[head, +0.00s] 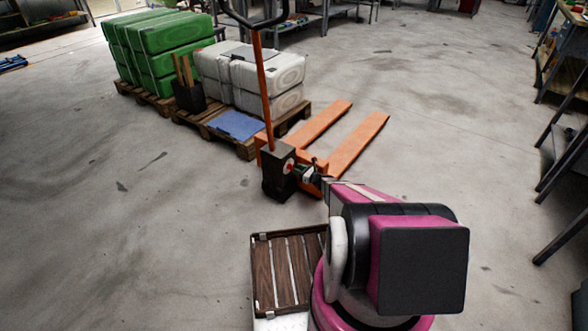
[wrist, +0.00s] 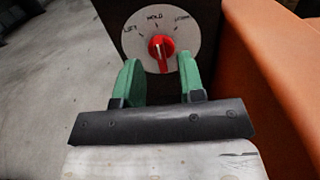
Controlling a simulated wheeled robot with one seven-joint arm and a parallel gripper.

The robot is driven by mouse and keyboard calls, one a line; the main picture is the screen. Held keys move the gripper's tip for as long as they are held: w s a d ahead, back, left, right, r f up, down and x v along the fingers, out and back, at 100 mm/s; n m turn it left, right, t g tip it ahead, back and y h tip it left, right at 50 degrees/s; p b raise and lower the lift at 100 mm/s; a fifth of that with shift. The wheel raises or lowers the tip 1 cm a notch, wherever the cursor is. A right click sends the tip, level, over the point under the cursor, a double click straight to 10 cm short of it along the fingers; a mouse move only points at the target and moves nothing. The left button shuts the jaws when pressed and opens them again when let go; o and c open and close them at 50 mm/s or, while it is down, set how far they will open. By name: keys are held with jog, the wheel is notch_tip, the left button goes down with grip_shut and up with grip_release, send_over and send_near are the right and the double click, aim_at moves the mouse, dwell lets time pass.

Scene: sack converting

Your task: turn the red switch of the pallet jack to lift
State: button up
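The orange pallet jack (head: 345,148) stands ahead, its dark housing (head: 276,180) at the foot of the handle. A round pale dial on it carries the red switch (wrist: 161,55), which also shows small in the head view (head: 289,167). The dial reads LIFT at left, HOLD at the top and a partly legible word at right. The switch's white mark points up towards HOLD. My gripper (wrist: 159,62) is open, its green fingers either side of the switch's lower part, with gaps visible. Whether the fingertips reach the switch's depth I cannot tell.
An orange jack part (wrist: 275,70) rises close to the right of my gripper. A blue sheet (head: 236,125) lies on the nearer pallet. Open floor lies left and right of the jack.

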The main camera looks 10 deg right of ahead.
aim_at(289, 166)
jog(key=x, duration=0.3)
grip_shut()
jog(key=shift+n, duration=0.3)
jog(key=n, duration=0.4)
jog(key=shift+s+a, duration=0.2)
jog(key=shift+s+a+f+n, duration=0.1)
jog(key=shift+f+n, duration=0.05)
jog(key=shift+n, duration=1.95)
